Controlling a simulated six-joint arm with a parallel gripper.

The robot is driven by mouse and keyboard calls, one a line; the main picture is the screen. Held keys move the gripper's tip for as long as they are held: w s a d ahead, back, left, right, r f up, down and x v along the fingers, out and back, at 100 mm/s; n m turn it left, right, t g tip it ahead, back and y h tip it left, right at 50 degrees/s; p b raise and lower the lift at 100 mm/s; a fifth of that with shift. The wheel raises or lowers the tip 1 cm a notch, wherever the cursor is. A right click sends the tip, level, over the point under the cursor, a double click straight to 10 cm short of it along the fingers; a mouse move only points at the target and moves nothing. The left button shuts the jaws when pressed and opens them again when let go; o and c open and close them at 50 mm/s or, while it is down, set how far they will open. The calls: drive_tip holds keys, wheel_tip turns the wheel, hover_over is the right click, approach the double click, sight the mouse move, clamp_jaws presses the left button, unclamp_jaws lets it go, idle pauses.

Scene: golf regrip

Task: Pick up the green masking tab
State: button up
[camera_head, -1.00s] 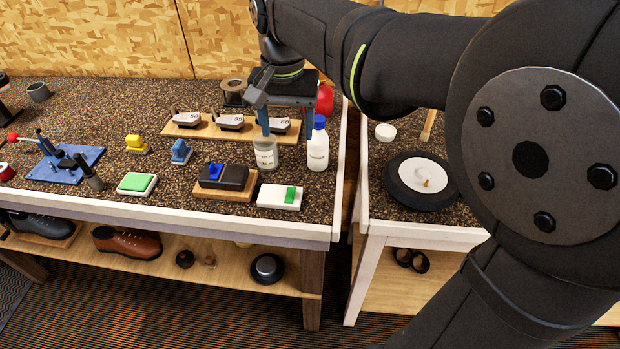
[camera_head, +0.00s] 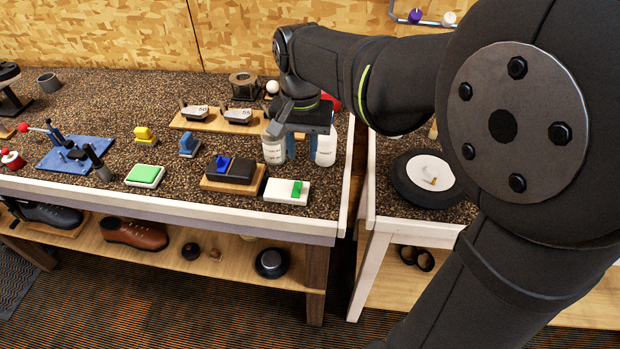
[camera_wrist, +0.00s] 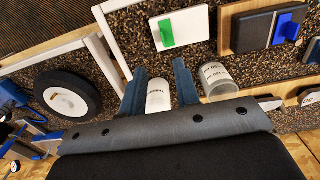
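The green masking tab (camera_head: 297,189) stands on a flat white block (camera_head: 277,189) near the front right of the bench. It also shows at the top of the wrist view (camera_wrist: 166,34), on the white block (camera_wrist: 190,25). My gripper (camera_head: 291,148) is above the bench, behind the tab, by the jar and the bottle. In the wrist view its two blue-grey fingers (camera_wrist: 160,68) are spread apart with nothing held between them. The tab lies beyond the fingertips, apart from them.
A clear labelled jar (camera_head: 273,150) and a white bottle (camera_head: 325,149) stand close to my gripper. A black block with a blue tab (camera_head: 221,165) on a wooden board is left of the white block. A green pad (camera_head: 145,174) lies farther left.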

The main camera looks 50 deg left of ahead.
hover_over(300, 184)
drive_tip(key=f, duration=0.4)
drive_tip(key=shift+w+d+f, duration=0.1)
drive_tip(key=shift+w+f, duration=0.2)
drive_tip(key=shift+s+f, duration=0.15)
drive_tip(key=shift+f, duration=1.2)
drive_tip(key=shift+s+f, duration=0.15)
drive_tip(key=shift+f, duration=1.15)
clamp_jaws()
